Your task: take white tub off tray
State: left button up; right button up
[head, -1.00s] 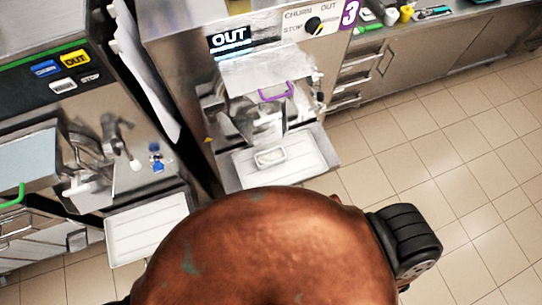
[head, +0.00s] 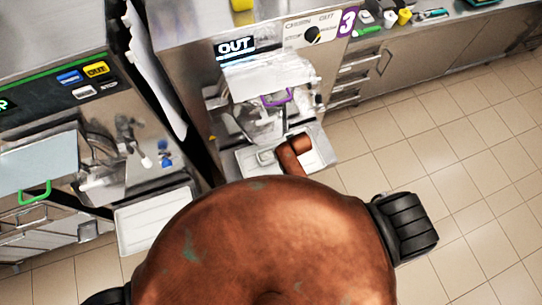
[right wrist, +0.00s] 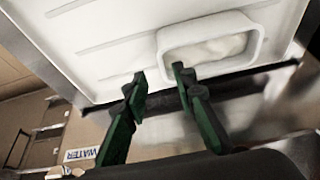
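The white tub (head: 266,157) sits on the left part of the white tray (head: 320,150), below the machine's outlet. In the right wrist view, the tub (right wrist: 163,42) is near the tray's edge, with pale contents inside; the tray (right wrist: 105,62) is bare to its left. My right gripper (right wrist: 159,78) is open, with green fingers apart. Its right fingertip overlaps the tub's near side, and the tub's left wall lines up with the gap. I cannot tell whether they touch. In the head view my right arm reaches over the tray and its gripper is hidden. My left gripper is out of view.
The machine with the purple handle (head: 276,98) stands over the tray. A second machine at the left has a green handle (head: 34,192) and its own white tray (head: 150,222). A counter with small items is at the upper right. Tiled floor is clear at right.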

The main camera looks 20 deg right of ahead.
jog(key=shift+a+x, duration=0.2)
jog(key=shift+x, duration=2.6)
jog(key=shift+s, duration=0.1)
jog(key=shift+c, duration=0.2)
grip_shut()
